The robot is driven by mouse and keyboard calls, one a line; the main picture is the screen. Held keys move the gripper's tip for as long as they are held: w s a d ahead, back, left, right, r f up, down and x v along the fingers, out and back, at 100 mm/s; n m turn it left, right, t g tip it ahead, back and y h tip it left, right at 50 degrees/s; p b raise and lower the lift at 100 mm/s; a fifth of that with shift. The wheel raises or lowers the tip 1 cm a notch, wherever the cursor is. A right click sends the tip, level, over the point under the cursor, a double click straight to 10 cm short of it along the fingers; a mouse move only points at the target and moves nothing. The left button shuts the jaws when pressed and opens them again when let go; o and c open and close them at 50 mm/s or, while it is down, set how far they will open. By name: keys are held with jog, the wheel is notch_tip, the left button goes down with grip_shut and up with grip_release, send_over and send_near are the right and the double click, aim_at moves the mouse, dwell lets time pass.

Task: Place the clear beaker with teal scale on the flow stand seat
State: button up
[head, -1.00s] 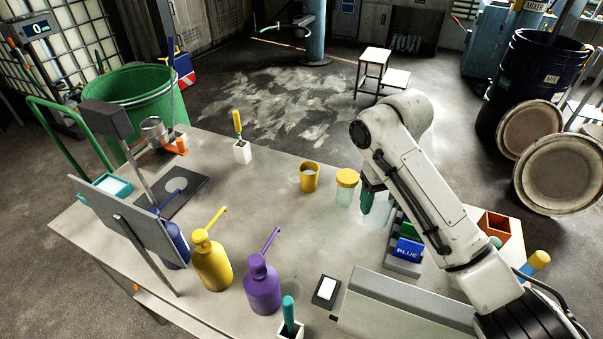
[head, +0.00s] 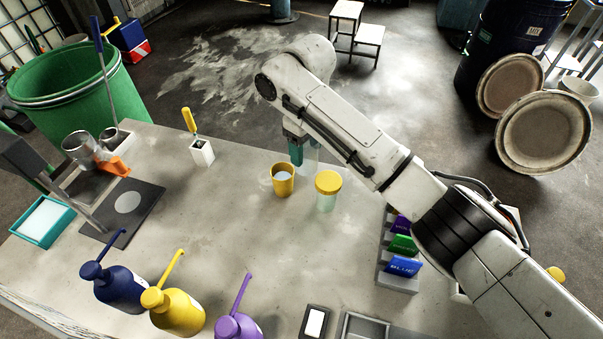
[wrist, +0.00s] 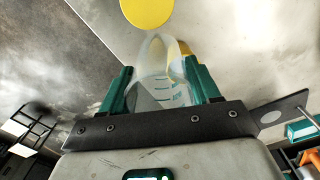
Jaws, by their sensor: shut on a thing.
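My gripper (head: 300,150) is shut on the clear beaker (head: 312,155) and holds it behind the yellow cup and the yellow-lidded jar. In the wrist view the beaker (wrist: 160,85), with teal scale marks, sits between the teal fingers (wrist: 160,90). My arm hides part of the beaker in the head view. At the left of the table is a dark plate (head: 148,207) with a pale round disc (head: 128,202), which looks like the flow stand seat; the disc is bare. The plate also shows at the right of the wrist view (wrist: 288,105).
A yellow cup (head: 283,182) and a yellow-lidded jar (head: 327,196) stand near my gripper. A white holder (head: 202,152) stands behind left. Navy (head: 122,288), yellow (head: 178,312) and purple (head: 238,328) pump bottles line the front. The table between cup and plate is clear.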

notch_tip(320, 180, down, 10)
jog(key=shift+s+f+p, duration=0.1)
jog(key=shift+f+p, duration=0.1)
jog(key=shift+p, duration=0.1)
dwell(0.3)
jog(key=o, duration=1.1)
jog(key=shift+f, duration=0.1)
